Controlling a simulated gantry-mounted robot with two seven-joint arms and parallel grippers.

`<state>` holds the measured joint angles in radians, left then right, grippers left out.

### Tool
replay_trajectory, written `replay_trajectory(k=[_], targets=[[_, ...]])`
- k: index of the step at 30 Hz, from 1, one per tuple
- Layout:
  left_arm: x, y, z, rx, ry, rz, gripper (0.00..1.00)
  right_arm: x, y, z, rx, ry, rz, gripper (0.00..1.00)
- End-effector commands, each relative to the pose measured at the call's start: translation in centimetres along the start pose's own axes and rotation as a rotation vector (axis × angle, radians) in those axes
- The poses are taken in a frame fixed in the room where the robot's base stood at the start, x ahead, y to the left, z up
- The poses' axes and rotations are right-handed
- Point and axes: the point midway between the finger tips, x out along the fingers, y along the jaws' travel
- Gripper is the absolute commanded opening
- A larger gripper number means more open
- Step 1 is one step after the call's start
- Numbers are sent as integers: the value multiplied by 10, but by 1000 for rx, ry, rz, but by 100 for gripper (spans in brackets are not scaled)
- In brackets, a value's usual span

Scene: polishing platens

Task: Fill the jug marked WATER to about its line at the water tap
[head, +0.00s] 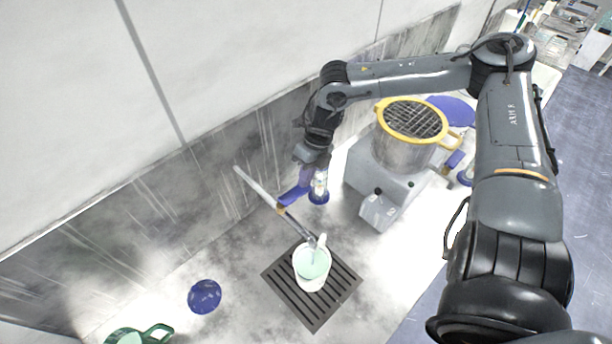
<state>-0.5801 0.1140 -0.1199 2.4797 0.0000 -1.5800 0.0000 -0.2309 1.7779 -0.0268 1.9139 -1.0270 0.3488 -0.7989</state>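A white jug (311,284) stands upright on a dark slotted drain grate (283,292); its inside looks pale green, and no marking or line is readable. The tap's slanted metal pipe (297,228) runs from the back wall, its lower end over the jug's mouth. A pale streak below that end may be water or the jug's handle; I cannot tell. A blue lever (291,197) sits beside the pipe. My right gripper (314,178) points down by the lever, close to or touching it; its finger gap is unclear. My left gripper is not in view.
A steel pot with a yellow rim (400,152) stands on a grey machine at the right. A green-handled vessel (140,336) is cut off at the bottom left. A blue disc (205,296) lies left of the grate. The counter between is clear.

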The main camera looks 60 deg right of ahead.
Motion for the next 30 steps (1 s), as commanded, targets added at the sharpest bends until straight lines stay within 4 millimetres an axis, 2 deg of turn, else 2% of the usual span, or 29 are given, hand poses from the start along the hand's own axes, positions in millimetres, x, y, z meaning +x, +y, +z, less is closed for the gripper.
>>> replay_trajectory(k=[5, 12, 14, 24, 30], targets=[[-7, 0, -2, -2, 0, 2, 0, -9, 3, 0, -1, 0, 1, 0], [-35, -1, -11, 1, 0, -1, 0, -46, 13, 1, -3, -1, -1, 0], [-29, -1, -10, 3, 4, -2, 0, -48, 13, 2, -5, -4, 0, 0], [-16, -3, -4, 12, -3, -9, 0, -103, 23, 2, -4, -4, -2, 0], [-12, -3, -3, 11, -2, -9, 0, -127, 28, 1, -3, -1, -2, 0]])
